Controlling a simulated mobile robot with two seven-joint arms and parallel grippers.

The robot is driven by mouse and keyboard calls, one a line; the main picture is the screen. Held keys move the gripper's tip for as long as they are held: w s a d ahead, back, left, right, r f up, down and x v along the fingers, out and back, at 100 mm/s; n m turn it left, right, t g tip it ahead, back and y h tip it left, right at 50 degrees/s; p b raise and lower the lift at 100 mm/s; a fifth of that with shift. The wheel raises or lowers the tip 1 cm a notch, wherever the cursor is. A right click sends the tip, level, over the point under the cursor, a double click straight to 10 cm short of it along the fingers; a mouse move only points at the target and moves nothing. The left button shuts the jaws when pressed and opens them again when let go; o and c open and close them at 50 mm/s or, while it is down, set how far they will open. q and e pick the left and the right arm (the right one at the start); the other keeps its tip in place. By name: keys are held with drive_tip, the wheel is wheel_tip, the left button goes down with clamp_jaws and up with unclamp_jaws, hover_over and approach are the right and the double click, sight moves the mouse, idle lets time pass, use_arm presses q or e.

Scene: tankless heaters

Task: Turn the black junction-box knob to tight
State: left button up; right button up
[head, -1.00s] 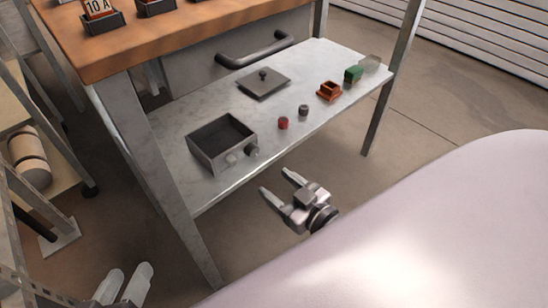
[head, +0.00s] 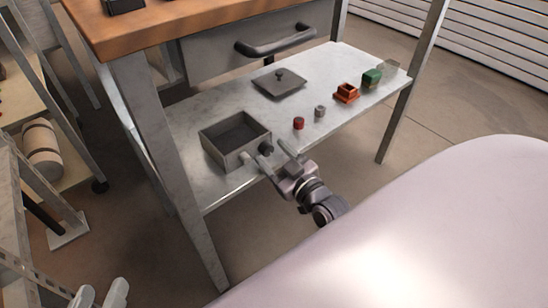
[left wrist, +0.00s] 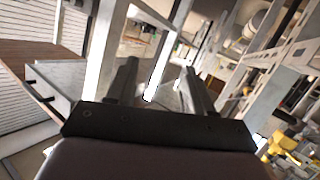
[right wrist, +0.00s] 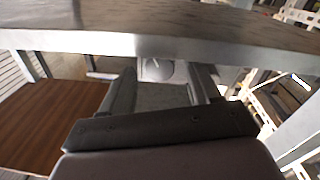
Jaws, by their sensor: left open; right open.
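The grey open-topped junction box (head: 228,159) sits on the metal lower shelf in the head view. The black knob (head: 265,148) is on its front side, near the right corner. My right gripper (head: 267,153) is open at the shelf's front edge, with its fingers on either side of the knob. I cannot tell if they touch it. In the right wrist view a grey round face with a pale line (right wrist: 157,70) shows between the open fingers; it looks like the knob. My left gripper (head: 100,294) is open and empty at the bottom left, away from the box.
A grey lid (head: 279,83), red button (head: 298,123), grey button (head: 320,111), orange part (head: 346,93) and green part (head: 371,77) lie along the shelf (head: 190,125). The wooden worktop (head: 120,35) and a drawer handle (head: 275,42) are above. Table legs flank the shelf.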

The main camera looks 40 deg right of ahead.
use_arm(q)
drive_tip(key=shift+r, duration=0.1)
use_arm(e)
drive_tip(key=c, duration=1.1)
drive_tip(key=shift+o, duration=0.3)
drive_tip(key=shift+r+p, duration=0.2)
drive_tip(key=shift+p, duration=0.2)
drive_tip(key=shift+r+m+p, duration=0.1)
drive_tip(key=shift+m+p, duration=0.4)
drive_tip(key=shift+p, duration=0.05)
drive_tip(key=shift+m+p, duration=0.4)
drive_tip(key=shift+p, duration=0.05)
drive_tip(key=shift+m+p, duration=0.3)
drive_tip(key=shift+p, duration=0.1)
drive_tip(key=shift+m, duration=0.3)
use_arm(q)
drive_tip(key=shift+w+d+r+n+g, duration=0.15)
drive_tip(key=shift+d+n+g, duration=0.25)
drive_tip(key=shift+d+g, duration=0.2)
use_arm(e)
drive_tip(key=shift+f+m, duration=0.25)
drive_tip(key=shift+m, duration=0.05)
